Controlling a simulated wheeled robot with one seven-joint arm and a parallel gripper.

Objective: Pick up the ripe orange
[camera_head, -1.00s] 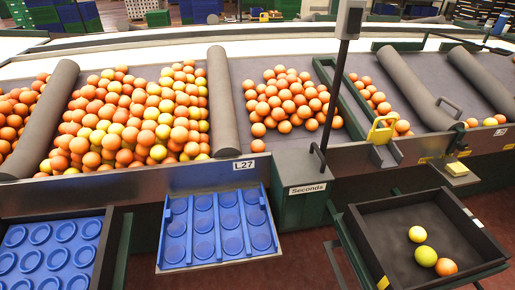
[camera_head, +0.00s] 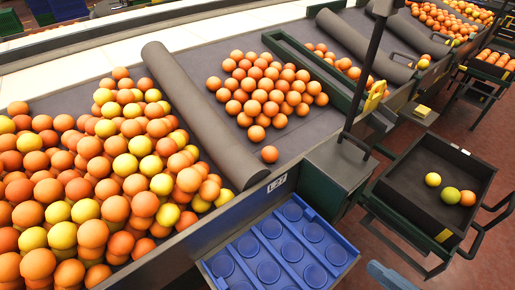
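Many ripe oranges lie on the grey sorting belt. A large heap of orange and yellow fruit (camera_head: 100,175) fills the lane at the left. A smaller heap of oranges (camera_head: 262,88) lies in the middle lane. A single orange (camera_head: 270,154) sits apart at that lane's near edge. Another orange (camera_head: 467,198) lies in the dark bin beside a green fruit (camera_head: 452,195) and a yellow one (camera_head: 433,179). Which orange the task means cannot be told. My gripper is not in view; a blue-grey shape at the bottom edge is too cut off to identify.
A blue tray (camera_head: 335,253) with empty round cups stands below the belt. A grey roller (camera_head: 190,110) divides the lanes. A dark green box (camera_head: 340,165) and post stand between the tray and the dark bin (camera_head: 405,195). Red-brown floor is open at the right.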

